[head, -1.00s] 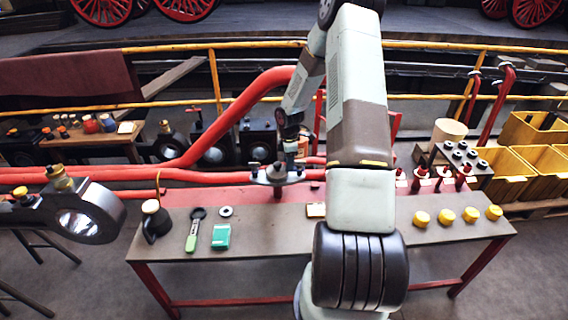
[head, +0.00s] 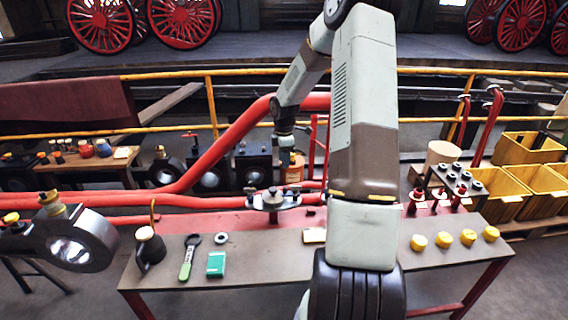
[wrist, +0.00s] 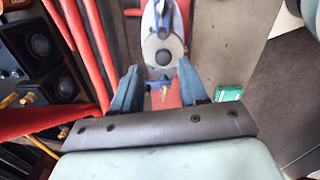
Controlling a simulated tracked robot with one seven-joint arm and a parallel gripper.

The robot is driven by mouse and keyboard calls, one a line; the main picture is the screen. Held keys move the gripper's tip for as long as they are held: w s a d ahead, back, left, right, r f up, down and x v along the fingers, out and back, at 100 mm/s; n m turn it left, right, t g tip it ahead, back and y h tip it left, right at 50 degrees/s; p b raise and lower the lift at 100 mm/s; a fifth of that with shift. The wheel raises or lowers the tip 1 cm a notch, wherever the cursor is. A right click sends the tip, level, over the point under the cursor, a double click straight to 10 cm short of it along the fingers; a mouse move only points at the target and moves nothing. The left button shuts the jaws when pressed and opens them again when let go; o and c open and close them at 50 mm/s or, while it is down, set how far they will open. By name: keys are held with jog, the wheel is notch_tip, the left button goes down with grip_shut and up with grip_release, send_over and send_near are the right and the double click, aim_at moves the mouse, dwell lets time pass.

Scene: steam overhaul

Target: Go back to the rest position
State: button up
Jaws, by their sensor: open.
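My gripper (wrist: 160,92) is open, its two blue-grey fingers apart with nothing held between them. In the head view my gripper (head: 284,150) hangs pointing down above and behind the round clamp fixture (head: 273,198), apart from it. In the wrist view the round grey fixture (wrist: 163,50) lies beyond the fingertips. The fingers are too small to make out in the head view.
The bench (head: 290,260) carries a black oil can (head: 150,250), a green-handled tool (head: 188,258), a green box (head: 216,264), red-based fittings and several yellow caps (head: 468,237). Red pipes (head: 215,150) and a yellow rail run behind it. Yellow bins (head: 500,190) stand right.

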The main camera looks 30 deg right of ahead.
dwell(0.4)
jog(key=s+a+r+m+t+h, duration=0.1)
jog(key=s+a+r+m, duration=0.45)
jog(key=r, duration=0.65)
jog(key=s+a+r+m+t+h, duration=0.1)
jog(key=s+a+r+m, duration=0.1)
jog(key=s+a+r, duration=0.7)
jog(key=s+a+r+m+t+y, duration=0.1)
jog(key=s+r+m, duration=0.3)
jog(key=s, duration=0.6)
jog(key=s+a+r+m+t+y, duration=0.1)
jog(key=s+a+r+m+t, duration=0.1)
jog(key=s+r, duration=0.4)
jog(key=s+a+m, duration=0.1)
jog(key=s, duration=0.4)
jog(key=shift+s+r+m+t, duration=0.15)
jog(key=shift+m+t, duration=0.15)
jog(key=shift+m, duration=0.05)
